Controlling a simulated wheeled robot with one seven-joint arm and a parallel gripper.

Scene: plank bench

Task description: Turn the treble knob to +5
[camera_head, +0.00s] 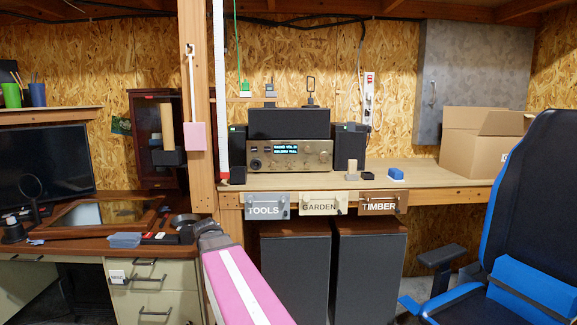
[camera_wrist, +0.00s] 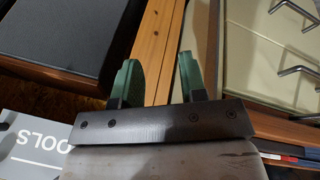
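The amplifier (camera_head: 312,160), with a gold-brown front and a lit blue-green display (camera_head: 286,149), stands on the plank bench in the head view. A round dark knob (camera_head: 256,164) shows at its lower left. Smaller controls run along the lower front, too small to tell which is treble or where it points. In the wrist view my gripper (camera_wrist: 157,80) has its two green-lined fingers apart with nothing between them. It is over the bench-post area, below and left of the amplifier, not touching it. The amplifier is not in the wrist view.
A wooden post (camera_head: 197,110) rises left of the amplifier. Large speakers (camera_head: 296,275) stand below. A blue chair (camera_head: 545,200) is at right. The desk (camera_head: 85,245) is at left.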

